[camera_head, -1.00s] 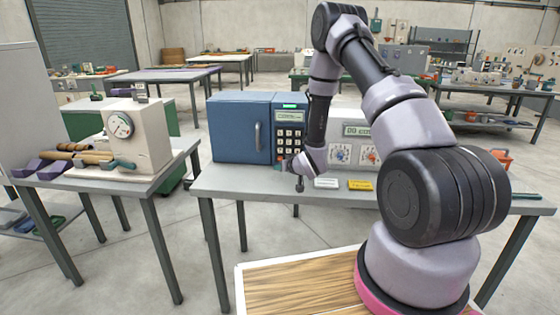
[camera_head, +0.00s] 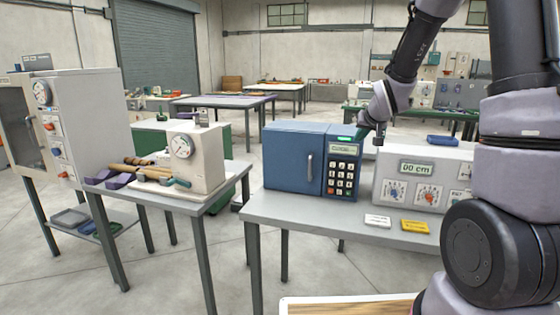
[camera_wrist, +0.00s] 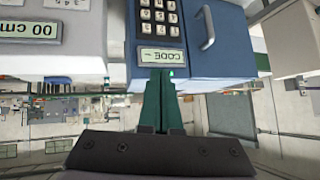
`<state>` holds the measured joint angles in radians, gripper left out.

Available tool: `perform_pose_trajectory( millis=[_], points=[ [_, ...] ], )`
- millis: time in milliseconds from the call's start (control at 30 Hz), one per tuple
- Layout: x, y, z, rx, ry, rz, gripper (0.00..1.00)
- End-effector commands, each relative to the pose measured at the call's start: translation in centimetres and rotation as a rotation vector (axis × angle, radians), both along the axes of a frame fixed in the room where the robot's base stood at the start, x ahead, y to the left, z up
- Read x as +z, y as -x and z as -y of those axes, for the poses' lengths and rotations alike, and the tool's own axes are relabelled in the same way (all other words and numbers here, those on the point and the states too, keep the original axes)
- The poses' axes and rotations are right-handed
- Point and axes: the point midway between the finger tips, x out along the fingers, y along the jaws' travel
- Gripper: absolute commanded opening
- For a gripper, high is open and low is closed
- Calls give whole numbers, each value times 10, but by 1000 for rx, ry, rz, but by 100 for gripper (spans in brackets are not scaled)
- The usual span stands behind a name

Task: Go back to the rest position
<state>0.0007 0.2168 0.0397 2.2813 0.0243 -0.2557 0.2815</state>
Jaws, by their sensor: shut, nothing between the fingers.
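My gripper (camera_head: 361,130) is raised beside the top right corner of the blue box with a keypad, in the head view. Its dark green fingers (camera_wrist: 168,85) are together and empty in the wrist view. The blue box (camera_head: 293,158) stands on the grey table, its door with a grey handle closed. Its keypad panel (camera_head: 343,178) has a small display and a green light at the top. The wrist view is upside down and shows the keypad (camera_wrist: 160,18) and the display reading "CODE" (camera_wrist: 161,56) beyond the fingertips.
A pale control box (camera_head: 420,168) reading "00 cm" stands right of the blue box. White (camera_head: 377,221) and yellow (camera_head: 415,226) cards lie in front. A cream machine with a dial (camera_head: 196,165) is on the left table, and a tall cabinet (camera_head: 85,125) stands farther left.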

Motion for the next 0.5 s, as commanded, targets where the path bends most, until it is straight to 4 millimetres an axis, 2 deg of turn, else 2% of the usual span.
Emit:
perform_pose_trajectory(
  millis=[33,200,367,500],
  points=[
    [24,16,3,-17,-6,-6,0],
    [77,78,10,-69,-42,-67,0],
    [115,146,10,-100,-93,-125,0],
    [137,210,5,-114,-149,-175,0]
  ],
)
